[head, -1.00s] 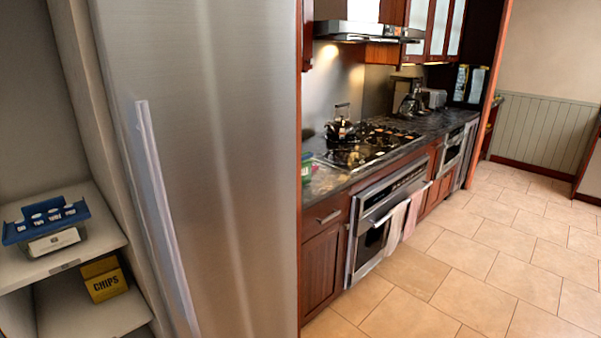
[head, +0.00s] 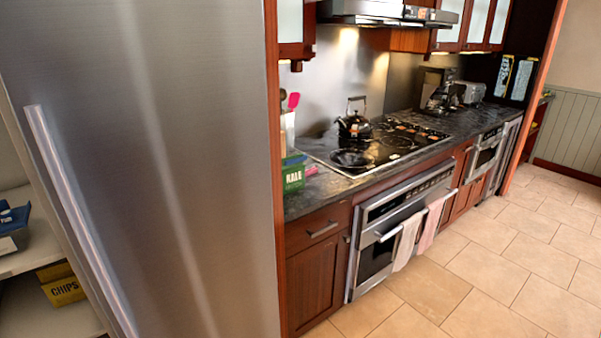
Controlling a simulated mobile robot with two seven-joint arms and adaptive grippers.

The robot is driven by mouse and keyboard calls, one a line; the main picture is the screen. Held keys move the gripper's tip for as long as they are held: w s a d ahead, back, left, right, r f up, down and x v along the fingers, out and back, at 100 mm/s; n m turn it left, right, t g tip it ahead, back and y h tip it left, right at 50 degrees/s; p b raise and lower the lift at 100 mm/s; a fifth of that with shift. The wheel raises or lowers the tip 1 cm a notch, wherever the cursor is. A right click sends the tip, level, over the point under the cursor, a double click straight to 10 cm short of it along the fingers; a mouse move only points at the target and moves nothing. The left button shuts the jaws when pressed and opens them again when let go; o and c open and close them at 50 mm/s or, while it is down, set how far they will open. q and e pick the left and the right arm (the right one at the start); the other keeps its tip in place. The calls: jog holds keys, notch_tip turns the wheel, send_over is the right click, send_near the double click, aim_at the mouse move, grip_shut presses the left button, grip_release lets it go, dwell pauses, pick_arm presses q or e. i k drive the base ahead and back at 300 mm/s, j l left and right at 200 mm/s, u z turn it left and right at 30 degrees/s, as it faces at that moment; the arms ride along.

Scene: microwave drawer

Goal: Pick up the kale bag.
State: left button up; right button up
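The kale bag (head: 293,175) is a small green package with white "KALE" lettering. It stands on the dark countertop (head: 322,186) at its near left end, just past the refrigerator's edge. Its left side is close to the refrigerator's side panel, and its far side is partly hidden. Neither of my grippers shows in the head view.
A steel refrigerator (head: 150,170) fills the left. A cooktop with a kettle (head: 354,123) lies beyond the bag, above an oven (head: 400,235) with hanging towels. Shelves at far left hold a yellow chips box (head: 62,287). The tiled floor (head: 470,270) at right is clear.

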aim_at(293, 175)
jog(key=i+l, duration=0.2)
jog(key=l, duration=0.15)
jog(key=i+l+u, duration=0.1)
jog(key=i+l, duration=0.3)
jog(key=l, duration=0.25)
